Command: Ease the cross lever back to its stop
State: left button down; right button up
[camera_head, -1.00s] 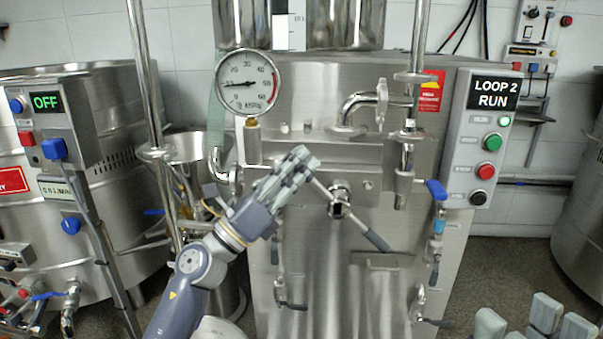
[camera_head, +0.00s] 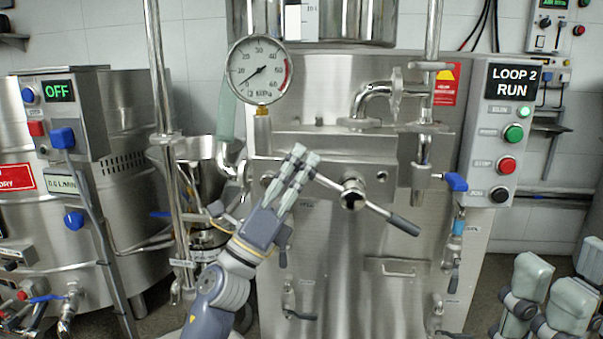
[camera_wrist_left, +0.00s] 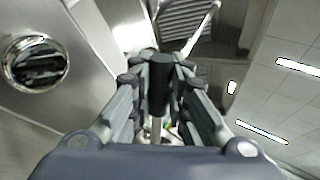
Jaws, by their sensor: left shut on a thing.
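The cross lever has a round metal hub (camera_head: 353,195) on the front of the steel machine. Its bar runs from upper left to lower right, ending in a dark grip (camera_head: 405,225). My left gripper (camera_head: 300,168) is shut at the bar's upper left end. In the left wrist view, a dark cylindrical grip (camera_wrist_left: 160,95) sits between the fingers of my left gripper (camera_wrist_left: 158,75). The fingers hide that end in the head view. My right gripper (camera_head: 550,285) is at the lower right, its fingers apart and empty, partly cut off by the frame.
A round gauge (camera_head: 259,69) stands above the lever, its needle pointing lower left. A panel (camera_head: 497,130) reads LOOP 2 RUN. A second panel (camera_head: 60,110) at left reads OFF.

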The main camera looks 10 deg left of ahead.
pick_arm(q)
jog(key=shift+f, duration=0.25)
jog(key=c, duration=1.7)
grip_release()
jog(key=shift+o, duration=0.9)
jog(key=shift+r, duration=0.1)
jog(key=shift+s+a, duration=0.1)
jog(key=v, duration=1.2)
